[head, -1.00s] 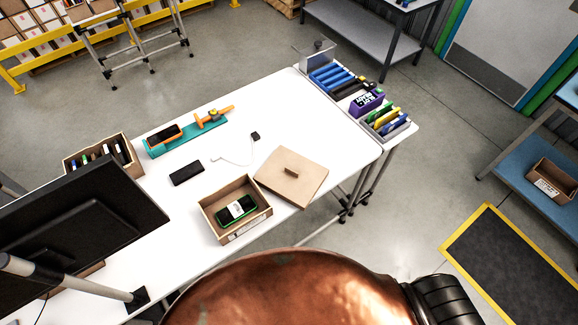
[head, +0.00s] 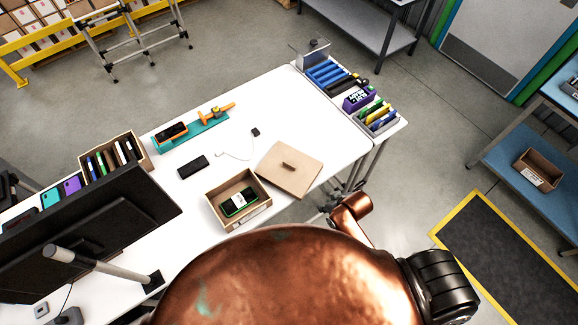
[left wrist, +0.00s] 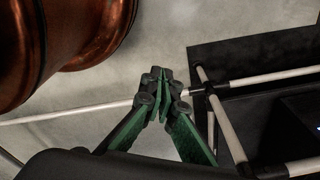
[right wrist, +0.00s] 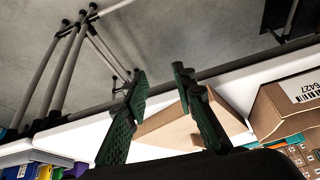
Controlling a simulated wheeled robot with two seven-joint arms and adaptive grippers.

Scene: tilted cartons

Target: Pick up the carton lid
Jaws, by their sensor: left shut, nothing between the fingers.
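The carton lid (head: 284,180), a flat tan board with a small raised handle, lies tilted on the white table, beside the open carton (head: 262,208). The carton holds a dark green-edged device with a white label (head: 239,202). In the right wrist view my right gripper (right wrist: 161,80) is open and empty, with the lid (right wrist: 180,130) beyond its fingers, apart from them. The lid's handle does not show there. The carton (right wrist: 280,108) stands at the right of that view. My left gripper (left wrist: 163,76) is shut and empty, away from the lid, with floor and frame bars behind it.
A black phone (head: 193,167), a teal holder (head: 205,135) and a small black plug with a white cable (head: 255,132) lie on the table (head: 285,105). A monitor (head: 95,245) stands at left. Bins line the right end. The table edge is near my right gripper.

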